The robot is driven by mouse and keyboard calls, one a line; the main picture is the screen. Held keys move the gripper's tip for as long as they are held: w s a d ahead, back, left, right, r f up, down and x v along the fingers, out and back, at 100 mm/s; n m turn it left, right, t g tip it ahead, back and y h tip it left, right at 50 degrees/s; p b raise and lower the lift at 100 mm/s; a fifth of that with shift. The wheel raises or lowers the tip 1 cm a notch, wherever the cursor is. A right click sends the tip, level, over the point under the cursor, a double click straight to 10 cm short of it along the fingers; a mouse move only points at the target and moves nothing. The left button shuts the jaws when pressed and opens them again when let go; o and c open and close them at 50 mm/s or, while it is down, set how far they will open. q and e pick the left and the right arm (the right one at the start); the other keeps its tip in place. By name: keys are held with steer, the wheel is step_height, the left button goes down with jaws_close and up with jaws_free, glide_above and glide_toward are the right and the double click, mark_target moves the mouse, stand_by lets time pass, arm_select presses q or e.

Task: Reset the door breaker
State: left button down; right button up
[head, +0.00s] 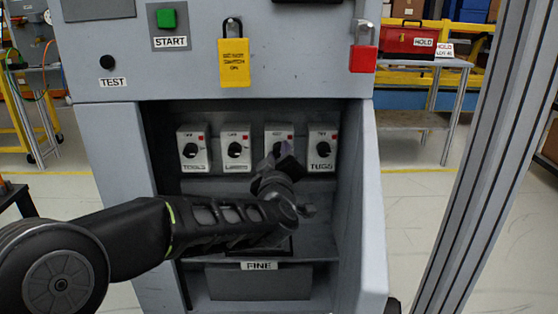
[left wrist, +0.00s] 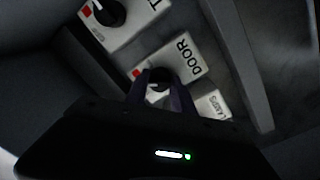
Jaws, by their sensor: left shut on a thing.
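The door breaker (head: 279,129) is the third of the white switch boxes in the open cabinet bay. My left gripper (head: 282,158) reaches in from the left and covers its label and part of its knob. In the left wrist view the box reads DOOR (left wrist: 188,52), and its black knob (left wrist: 160,75) sits between the two fingertips (left wrist: 160,88). The gripper is shut on that knob. The exact knob angle is hard to make out. My right gripper is not in view.
Tools (head: 194,149), lamps (head: 235,150) and tugs (head: 321,150) breakers flank it closely. An open cabinet door (head: 368,220) stands at the right. A drawer marked FINE (head: 260,280) lies below.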

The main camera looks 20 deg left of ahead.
arm_select(q)
steer(key=n+b, duration=0.3)
steer(key=shift+f, duration=0.25)
steer(key=shift+r+n+b, duration=0.15)
steer(key=shift+n+b, duration=1.05)
steer(key=shift+n, duration=0.7)
steer(key=c, duration=1.1)
jaws_free()
steer(key=p+v, duration=0.2)
steer(key=v, duration=0.5)
steer(key=shift+s+d, duration=0.15)
steer(key=shift+s, duration=0.2)
